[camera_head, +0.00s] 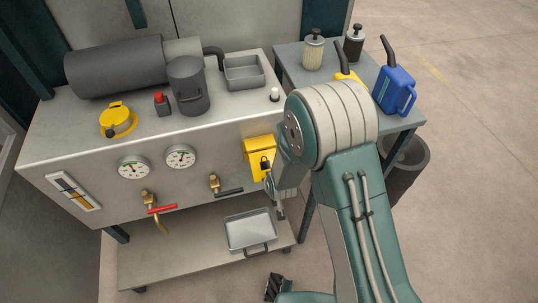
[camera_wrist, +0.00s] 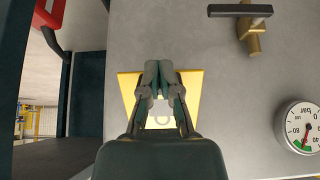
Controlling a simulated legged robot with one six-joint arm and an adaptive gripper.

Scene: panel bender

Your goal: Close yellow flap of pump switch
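The yellow pump switch housing (camera_head: 258,170) sits on the right end of the bench's front panel, with a small dark part on its face. Its yellow flap (camera_head: 261,144) appears to stick out at the top, partly hidden by my arm; its exact angle is unclear. In the wrist view, yellow surfaces (camera_wrist: 191,88) show on both sides of my gripper (camera_wrist: 159,66), with a pale area and ring between the fingers. My fingertips are together and nothing shows held between them. They overlap the yellow part in view; contact cannot be told.
A brass valve with a black handle (camera_head: 228,192) and another with a red handle (camera_head: 161,209) are left of the switch. Two gauges (camera_head: 181,157) are above them. A tray (camera_head: 251,231) lies on the lower shelf. A side table (camera_head: 290,62) stands right.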

